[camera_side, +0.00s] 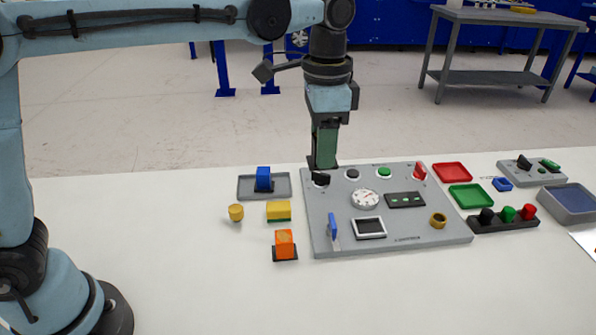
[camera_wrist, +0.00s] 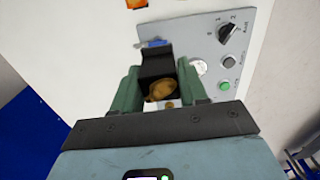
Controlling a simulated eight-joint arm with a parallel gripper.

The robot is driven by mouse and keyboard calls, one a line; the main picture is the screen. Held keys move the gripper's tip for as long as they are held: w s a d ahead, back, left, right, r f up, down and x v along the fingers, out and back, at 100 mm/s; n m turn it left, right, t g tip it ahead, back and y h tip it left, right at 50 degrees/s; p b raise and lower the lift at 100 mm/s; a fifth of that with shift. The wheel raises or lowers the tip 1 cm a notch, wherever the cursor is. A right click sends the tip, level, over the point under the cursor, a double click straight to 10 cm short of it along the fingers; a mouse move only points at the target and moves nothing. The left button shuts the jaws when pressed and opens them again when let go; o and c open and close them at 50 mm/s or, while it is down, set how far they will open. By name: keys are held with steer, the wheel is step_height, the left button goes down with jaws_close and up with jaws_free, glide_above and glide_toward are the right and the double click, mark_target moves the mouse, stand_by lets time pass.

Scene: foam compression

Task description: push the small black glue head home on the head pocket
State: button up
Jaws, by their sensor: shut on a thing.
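My gripper (camera_side: 322,165) points down at the far left corner of the grey panel. It also shows in the wrist view (camera_wrist: 160,90), its two green fingers shut on a small black piece (camera_wrist: 157,58), which I take for the glue head. A brownish oval (camera_wrist: 163,90) shows between the fingers, on or just below the black piece. In the side view the held piece is hard to tell apart from the dark fingertips. I cannot make out the head pocket or whether the piece touches it.
The grey panel (camera_side: 345,250) carries a black knob (camera_side: 320,180), buttons, a red switch (camera_side: 420,171), a dial (camera_side: 365,199) and a blue lever (camera_side: 333,225). Blue, yellow and orange blocks stand to its left. Red and green trays lie to its right. The front of the table is clear.

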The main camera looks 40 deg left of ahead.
steer(key=w+d+f, duration=0.3)
steer(key=w+d, duration=0.4)
steer(key=d, duration=0.1)
steer(key=shift+s+a+f, duration=0.1)
steer(key=shift+s+f, duration=0.05)
steer(key=shift+f, duration=2.65)
steer(key=shift+s+a+f, duration=0.1)
steer(key=shift+f, duration=2.65)
steer(key=shift+f, duration=0.8)
steer(key=o, duration=1.2)
steer(key=shift+o, duration=0.2)
steer(key=shift+r, duration=0.1)
